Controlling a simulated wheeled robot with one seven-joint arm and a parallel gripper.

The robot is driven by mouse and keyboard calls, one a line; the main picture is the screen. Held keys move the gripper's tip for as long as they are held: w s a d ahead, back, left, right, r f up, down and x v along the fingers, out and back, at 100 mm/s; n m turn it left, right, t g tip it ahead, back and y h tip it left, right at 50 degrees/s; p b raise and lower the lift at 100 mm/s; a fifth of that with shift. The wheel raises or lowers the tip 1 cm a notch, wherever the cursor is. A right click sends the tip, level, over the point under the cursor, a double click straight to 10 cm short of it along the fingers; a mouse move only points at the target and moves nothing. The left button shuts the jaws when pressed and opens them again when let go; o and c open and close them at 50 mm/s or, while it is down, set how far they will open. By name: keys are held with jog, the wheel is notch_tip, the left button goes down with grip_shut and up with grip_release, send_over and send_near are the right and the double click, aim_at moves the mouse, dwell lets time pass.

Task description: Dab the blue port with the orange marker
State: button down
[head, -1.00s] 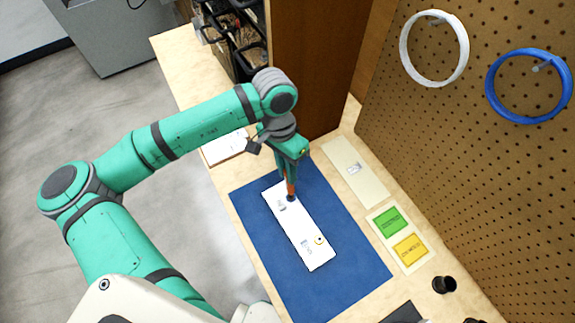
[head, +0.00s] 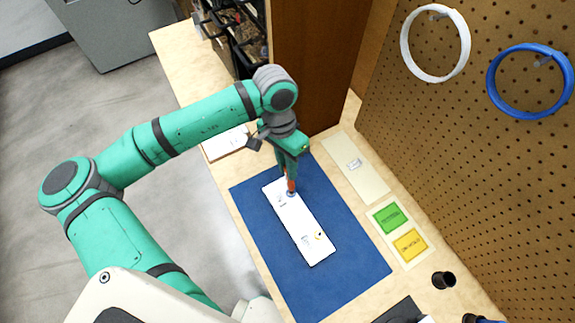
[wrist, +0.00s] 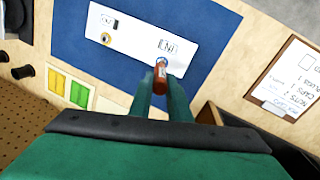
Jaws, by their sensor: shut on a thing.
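The orange marker (head: 291,186) is held in my gripper (head: 290,178), pointing down at the upper end of a white panel (head: 303,222). The marker also shows between the fingers in the wrist view (wrist: 160,76). A blue port (head: 292,194) sits right at the marker's tip; a small blue arc of it (wrist: 162,60) shows past the marker in the wrist view. The marker covers most of the port, and I cannot tell whether the tip touches it. A yellow-ringed port (head: 319,235) is at the panel's other end.
The panel lies on a blue mat (head: 342,245). Green (head: 390,217) and yellow (head: 410,243) cards lie to the right, with a dark cylinder (head: 443,281) beyond. A tall brown cabinet side (head: 315,70) stands behind my gripper. A clipboard (wrist: 288,80) lies beside the mat.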

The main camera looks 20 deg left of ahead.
jog(key=shift+f, duration=0.55)
dwell(1.3)
jog(key=shift+r, duration=3.55)
